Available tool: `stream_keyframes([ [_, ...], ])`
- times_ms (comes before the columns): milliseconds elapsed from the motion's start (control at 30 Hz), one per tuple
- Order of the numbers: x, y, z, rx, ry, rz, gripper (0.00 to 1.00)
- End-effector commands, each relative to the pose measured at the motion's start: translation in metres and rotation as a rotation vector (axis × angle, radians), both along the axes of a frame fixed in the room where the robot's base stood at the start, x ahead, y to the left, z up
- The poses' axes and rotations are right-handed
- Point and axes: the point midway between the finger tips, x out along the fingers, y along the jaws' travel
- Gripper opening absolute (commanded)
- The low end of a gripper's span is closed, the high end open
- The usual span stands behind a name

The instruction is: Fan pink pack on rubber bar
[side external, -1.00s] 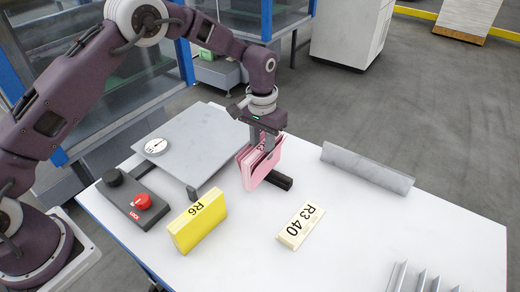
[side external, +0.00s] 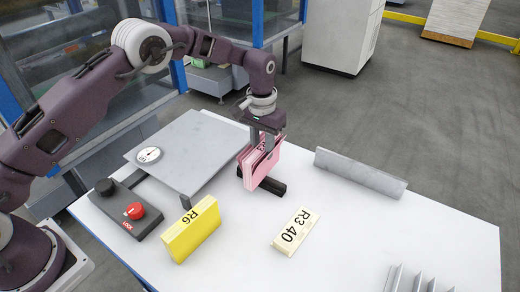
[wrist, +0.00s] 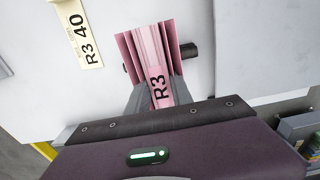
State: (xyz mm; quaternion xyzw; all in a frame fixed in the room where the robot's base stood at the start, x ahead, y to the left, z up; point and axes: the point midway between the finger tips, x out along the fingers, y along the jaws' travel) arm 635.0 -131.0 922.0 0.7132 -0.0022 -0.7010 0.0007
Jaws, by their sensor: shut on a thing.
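The pink pack (side external: 257,168) stands upright on edge over the black rubber bar (side external: 272,186). In the wrist view the pink pack (wrist: 152,50) carries an R3 label, and its sheets are spread apart at the far end and close together near my fingers. My gripper (side external: 268,142) is shut on the pack from above; it also shows in the wrist view (wrist: 158,95), with a finger on each side of the labelled end. The rubber bar (wrist: 189,50) sticks out past the pack there. Whether the pack's lower edge touches the bar is hidden.
A grey plate (side external: 190,150) with a dial and a control box with a red button (side external: 134,210) are left. A grey angled rail (side external: 360,173) lies right.

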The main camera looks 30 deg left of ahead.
Motion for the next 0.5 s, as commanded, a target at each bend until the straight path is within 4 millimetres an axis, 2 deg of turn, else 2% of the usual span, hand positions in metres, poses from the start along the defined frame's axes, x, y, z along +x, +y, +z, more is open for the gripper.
stream_keyframes([
  [500,0.019,0.000,0.001,0.001,-0.003,-0.001,0.00],
])
